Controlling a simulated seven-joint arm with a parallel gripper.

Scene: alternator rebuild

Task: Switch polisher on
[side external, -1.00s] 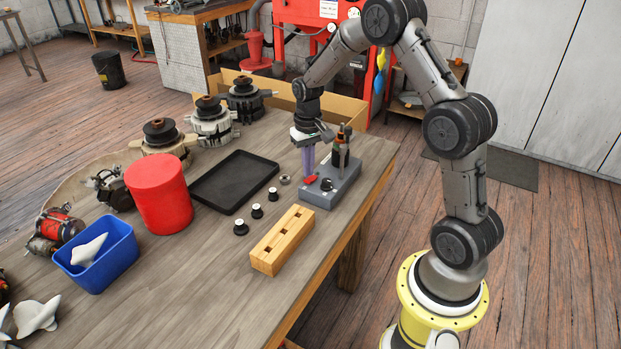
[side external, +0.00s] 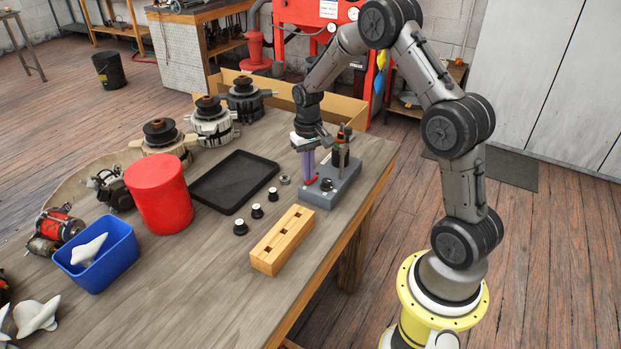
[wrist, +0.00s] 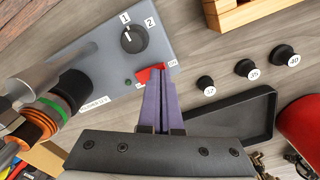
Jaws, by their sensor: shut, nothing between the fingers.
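The polisher unit is a grey box (side external: 318,198) near the right edge of the bench, also in the wrist view (wrist: 98,62). Its red switch (side external: 313,180) shows in the wrist view (wrist: 146,76) beside a small dark green lamp (wrist: 127,84). A black knob (wrist: 134,38) marked 1 and 2 sits farther along the top. My gripper (side external: 308,182) is shut and empty, its purple fingers pointing down. In the wrist view its fingertips (wrist: 156,70) overlap the red switch and hide part of it; I cannot tell whether they touch.
An upright tool (side external: 341,152) stands on the box close beside my fingers. A black tray (side external: 205,192), three black knobs (side external: 257,211) and a wooden block with holes (side external: 284,240) lie nearby. A red canister (side external: 160,195) stands farther left.

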